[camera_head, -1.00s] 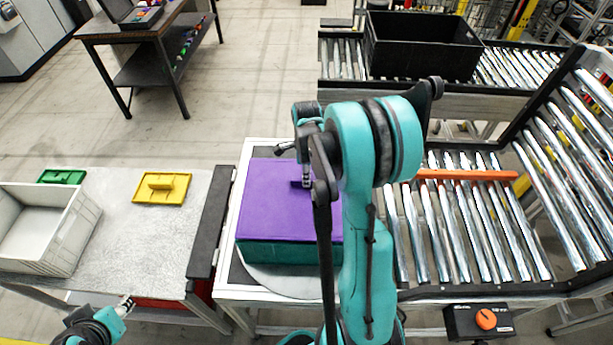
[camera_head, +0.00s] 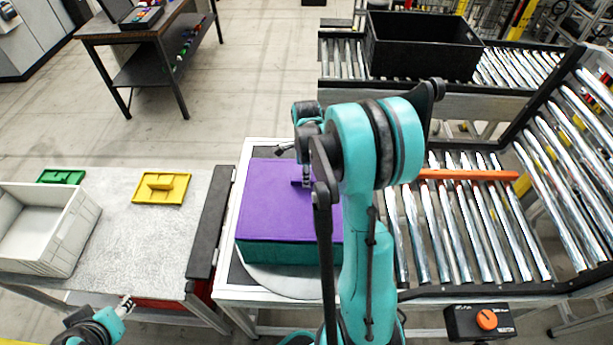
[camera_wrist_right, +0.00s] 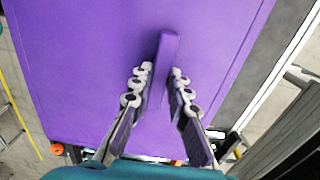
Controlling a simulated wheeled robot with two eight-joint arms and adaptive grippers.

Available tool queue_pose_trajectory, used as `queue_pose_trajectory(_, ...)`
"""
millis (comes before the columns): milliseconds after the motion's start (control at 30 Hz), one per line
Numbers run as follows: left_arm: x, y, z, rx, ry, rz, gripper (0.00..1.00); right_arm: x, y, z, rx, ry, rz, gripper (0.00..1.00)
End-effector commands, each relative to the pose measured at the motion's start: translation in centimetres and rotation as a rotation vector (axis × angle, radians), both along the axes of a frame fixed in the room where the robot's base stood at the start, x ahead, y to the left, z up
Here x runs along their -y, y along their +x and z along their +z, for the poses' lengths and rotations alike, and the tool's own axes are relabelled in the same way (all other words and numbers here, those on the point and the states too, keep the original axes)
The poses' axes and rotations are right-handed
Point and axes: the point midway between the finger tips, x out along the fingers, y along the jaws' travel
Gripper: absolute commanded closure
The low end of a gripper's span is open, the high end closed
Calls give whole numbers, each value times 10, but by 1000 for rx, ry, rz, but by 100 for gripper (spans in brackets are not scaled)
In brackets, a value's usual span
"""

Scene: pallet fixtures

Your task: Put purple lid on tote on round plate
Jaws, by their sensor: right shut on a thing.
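The purple lid (camera_head: 270,205) lies flat over the top of the teal tote (camera_head: 285,254), and its edges look lined up with the tote. The tote stands on the round grey plate (camera_head: 268,281), whose front edge shows below it. My right gripper (camera_head: 304,182) is shut on the lid's raised purple handle. In the right wrist view the fingers (camera_wrist_right: 160,84) are on either side of the handle (camera_wrist_right: 168,55). My right arm hides the lid's right side. My left gripper (camera_head: 126,305) is low at the left, away from the tote; its fingers are too small to judge.
A yellow lid (camera_head: 174,188), a green lid (camera_head: 62,176) and a grey crate (camera_head: 72,232) are on the left table (camera_head: 130,240). Rollers with an orange bar (camera_head: 468,175) lie to the right. A black crate (camera_head: 420,47) stands on the far conveyor.

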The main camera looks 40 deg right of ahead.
Motion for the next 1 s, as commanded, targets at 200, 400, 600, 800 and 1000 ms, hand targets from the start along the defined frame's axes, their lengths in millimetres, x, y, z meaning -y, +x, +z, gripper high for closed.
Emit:
queue_pose_trajectory(200, 0, 0, -4, 0, 0, 0, 60, 0, 0, -4, 0, 0, 0, 100)
queue_pose_trajectory(400, 0, 0, -7, 0, 0, 0, 60, 0, 0, -7, 0, 0, 0, 100)
queue_pose_trajectory(600, 0, 0, -10, 0, 0, 0, 60, 0, 0, -10, 0, 0, 0, 100)
queue_pose_trajectory(800, 0, 0, -12, 0, 0, 0, 60, 0, 0, -13, 0, 0, 0, 100)
queue_pose_trajectory(1000, 0, 0, -12, 0, 0, 0, 60, 0, 0, -12, 0, 0, 0, 59)
